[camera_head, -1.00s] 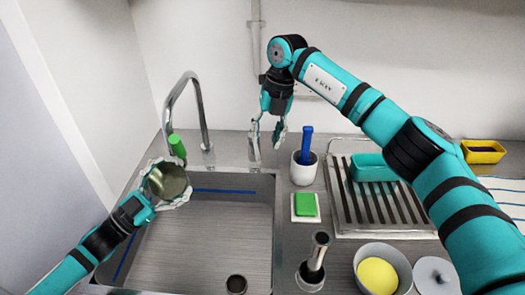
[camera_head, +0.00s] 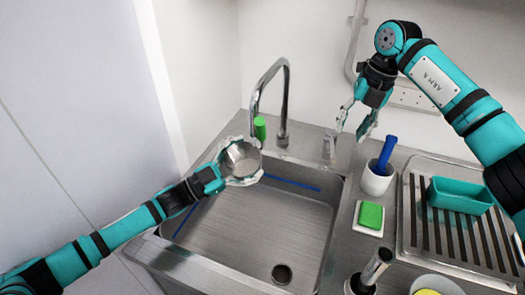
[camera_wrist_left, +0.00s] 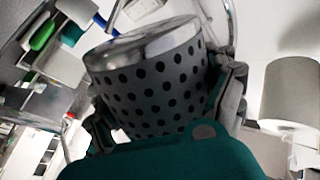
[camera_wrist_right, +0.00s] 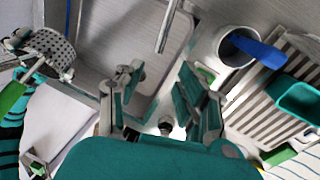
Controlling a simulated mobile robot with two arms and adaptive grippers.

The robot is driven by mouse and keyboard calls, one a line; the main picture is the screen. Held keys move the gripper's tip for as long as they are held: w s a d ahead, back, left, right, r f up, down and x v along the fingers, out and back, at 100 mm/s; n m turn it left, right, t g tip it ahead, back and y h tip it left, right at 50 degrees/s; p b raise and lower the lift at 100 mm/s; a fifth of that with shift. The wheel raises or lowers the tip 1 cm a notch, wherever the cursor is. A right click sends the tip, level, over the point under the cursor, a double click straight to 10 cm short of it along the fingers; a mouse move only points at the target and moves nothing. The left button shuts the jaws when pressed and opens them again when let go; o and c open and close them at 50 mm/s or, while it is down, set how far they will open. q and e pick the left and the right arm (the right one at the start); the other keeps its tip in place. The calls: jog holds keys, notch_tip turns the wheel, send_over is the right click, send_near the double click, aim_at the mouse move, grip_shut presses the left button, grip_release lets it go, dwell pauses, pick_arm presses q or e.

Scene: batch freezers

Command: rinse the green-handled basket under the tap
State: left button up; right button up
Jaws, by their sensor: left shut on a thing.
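The metal basket (camera_head: 240,162) with its green handle (camera_head: 260,128) is held over the back left of the sink (camera_head: 250,235). My left gripper (camera_head: 238,178) is shut around it. The basket's dotted wall (camera_wrist_left: 150,95) fills the left wrist view. The curved tap (camera_head: 284,100) stands behind the sink; its spout end comes down by the green handle. I cannot tell if the spout is straight above the basket opening, and no water is visible. My right gripper (camera_head: 356,122) is open, raised above the counter behind the sink's right side; its fingers (camera_wrist_right: 160,88) are apart in the right wrist view.
Right of the sink stand a white cup (camera_head: 376,181) with a blue-handled tool and a green sponge (camera_head: 371,215) on a white dish. A teal tray (camera_head: 459,195) sits on the ridged drainer (camera_head: 413,215). A metal cylinder (camera_head: 376,265) stands at the front. The sink floor is clear.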

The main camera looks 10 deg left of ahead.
jog(key=shift+c, duration=0.3)
jog(key=c, duration=0.7)
jog(key=shift+s+a+f, duration=0.15)
jog(key=shift+f, duration=0.05)
grip_shut()
jog(key=s+a+m+y, duration=0.2)
jog(key=s+m+y, duration=0.4)
jog(key=m+y, duration=0.8)
jog(key=d+f+m+t+h, duration=0.1)
jog(key=d+f+m+t, duration=0.3)
jog(key=m, duration=0.6)
jog(key=w+d+f+m+t+h, duration=0.1)
jog(key=d+f+m+t+h, duration=0.15)
jog(key=d+m, duration=0.5)
jog(key=d+f+m+t+h, duration=0.1)
jog(key=d+f+m+t, duration=0.3)
jog(key=m, duration=0.7)
send_near(332, 147)
jog(key=shift+w+a+f+t, duration=0.1)
jog(key=shift+w+a+f, duration=0.15)
jog(key=shift+a, duration=0.2)
jog(key=shift+w+a+f+t, duration=0.15)
jog(key=shift+w+a, duration=0.1)
jog(key=shift+a, duration=0.2)
jog(key=shift+w+a+f+t, duration=0.1)
jog(key=shift+w+a+f, duration=0.15)
jog(key=shift+a, duration=0.25)
